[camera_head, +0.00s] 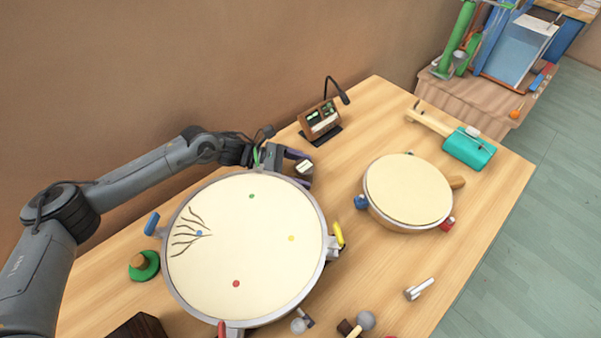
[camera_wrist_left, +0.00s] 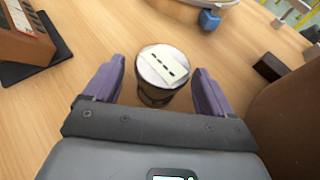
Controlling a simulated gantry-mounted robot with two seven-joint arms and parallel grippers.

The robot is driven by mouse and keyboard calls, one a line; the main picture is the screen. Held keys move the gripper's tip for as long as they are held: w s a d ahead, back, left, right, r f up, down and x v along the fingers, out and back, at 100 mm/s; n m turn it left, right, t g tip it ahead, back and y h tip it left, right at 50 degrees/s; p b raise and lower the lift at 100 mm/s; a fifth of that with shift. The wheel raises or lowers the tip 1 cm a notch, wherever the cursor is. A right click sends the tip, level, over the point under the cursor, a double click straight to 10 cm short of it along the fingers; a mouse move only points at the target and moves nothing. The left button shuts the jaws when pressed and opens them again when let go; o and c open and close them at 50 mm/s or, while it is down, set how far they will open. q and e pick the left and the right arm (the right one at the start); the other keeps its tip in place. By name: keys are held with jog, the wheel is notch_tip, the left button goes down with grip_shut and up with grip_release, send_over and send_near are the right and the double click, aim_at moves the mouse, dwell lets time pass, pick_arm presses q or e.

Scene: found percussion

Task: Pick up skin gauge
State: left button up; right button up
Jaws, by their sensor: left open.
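The skin gauge appears to be a small round dark-sided cylinder with a pale top and black marks (camera_wrist_left: 163,68). It stands on the table behind the large drum, and its pale top also shows in the head view (camera_head: 304,168). My left gripper (camera_head: 299,167) is at the gauge. Its purple fingers are open, one on each side of the gauge in the left wrist view, with visible gaps. I cannot tell how far the fingers reach down along it. The gauge's near lower side is partly hidden by the gripper body. My right gripper is not in view.
The large drum (camera_head: 262,270) with coloured dots stands close in front of my left gripper. A smaller drum (camera_head: 408,190) is to the right. A brown meter box (camera_head: 319,119) with a black gooseneck is behind. A teal-headed mallet (camera_head: 468,149) lies at the far right.

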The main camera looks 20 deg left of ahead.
aim_at(310, 174)
pick_arm(q)
jog(key=shift+x, duration=1.5)
jog(key=c, duration=1.3)
jog(key=shift+o, duration=0.2)
